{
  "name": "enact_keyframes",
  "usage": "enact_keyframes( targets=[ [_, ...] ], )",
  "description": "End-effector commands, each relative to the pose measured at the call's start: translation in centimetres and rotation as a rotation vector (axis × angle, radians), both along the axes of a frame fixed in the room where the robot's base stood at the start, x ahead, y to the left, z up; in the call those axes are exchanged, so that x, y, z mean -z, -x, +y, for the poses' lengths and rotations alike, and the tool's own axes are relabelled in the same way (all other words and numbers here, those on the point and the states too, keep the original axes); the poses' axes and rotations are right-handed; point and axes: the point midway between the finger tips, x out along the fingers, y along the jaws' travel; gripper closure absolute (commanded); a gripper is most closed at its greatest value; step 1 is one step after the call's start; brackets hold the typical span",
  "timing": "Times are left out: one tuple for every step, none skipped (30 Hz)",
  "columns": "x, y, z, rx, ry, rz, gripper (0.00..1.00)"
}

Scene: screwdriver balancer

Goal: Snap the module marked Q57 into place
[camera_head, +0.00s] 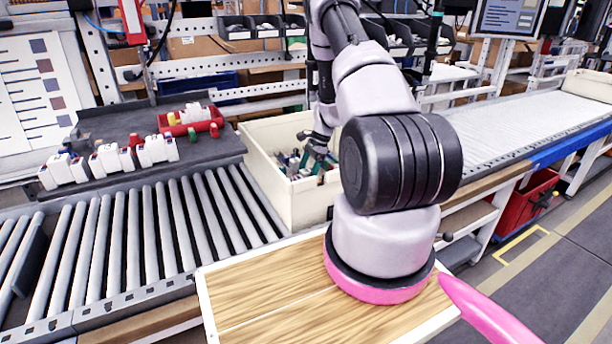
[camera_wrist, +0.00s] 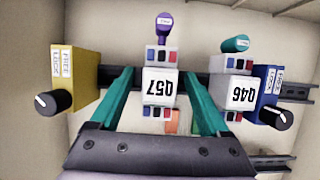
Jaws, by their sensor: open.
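The module marked Q57 (camera_wrist: 160,85) is a white block with blue and red terminals, seen in the wrist view at the middle. Its label appears upside down. It sits at a dark rail (camera_wrist: 195,80). My gripper (camera_wrist: 165,78) has two teal fingers, open, one on each side of the Q57 module. The right finger lies between Q57 and the module marked Q46 (camera_wrist: 236,92). Whether the fingers touch Q57 cannot be told. In the head view my gripper (camera_head: 317,163) reaches down into a cream box (camera_head: 262,172), where the modules are small and partly hidden by my arm.
A yellow block (camera_wrist: 78,75) with a black knob stands left of Q57, and a blue block (camera_wrist: 268,95) with a knob stands right of Q46. A purple-handled (camera_wrist: 164,22) and a teal-handled piece (camera_wrist: 236,43) rise behind. The box walls surround my gripper.

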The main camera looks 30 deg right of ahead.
Motion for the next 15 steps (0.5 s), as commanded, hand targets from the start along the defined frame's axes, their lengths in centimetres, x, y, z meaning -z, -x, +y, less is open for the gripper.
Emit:
enact_keyframes(
  targets=[
    [-0.2, 0.0, -0.1, 0.0, 0.0, -0.001, 0.2],
    [-0.3, 0.0, -0.2, 0.0, 0.001, -0.001, 0.2],
    [-0.7, -0.1, -0.3, 0.001, 0.001, -0.002, 0.2],
    [-1.0, -0.1, -0.5, 0.001, 0.001, -0.002, 0.2],
    [-1.4, -0.1, -0.6, 0.0, 0.001, -0.002, 0.2],
    [-2.1, -0.1, -0.9, 0.0, 0.001, -0.003, 0.2],
    [-2.6, -0.1, -1.1, 0.001, 0.002, -0.004, 0.2],
    [-3.2, -0.1, -1.3, 0.001, 0.002, -0.004, 0.2],
    [-4.0, -0.2, -1.7, 0.001, 0.001, -0.004, 0.2],
    [-4.6, -0.2, -1.9, 0.001, 0.002, -0.005, 0.2],
    [-5.1, -0.2, -2.2, 0.002, 0.002, -0.004, 0.2],
    [-5.9, -0.2, -2.5, 0.002, 0.002, -0.005, 0.2],
    [-6.4, -0.2, -2.7, 0.002, 0.002, -0.004, 0.2],
    [-6.9, -0.2, -2.9, 0.002, 0.001, -0.004, 0.2],
    [-7.6, -0.2, -3.2, 0.002, 0.001, -0.004, 0.2]
  ],
)
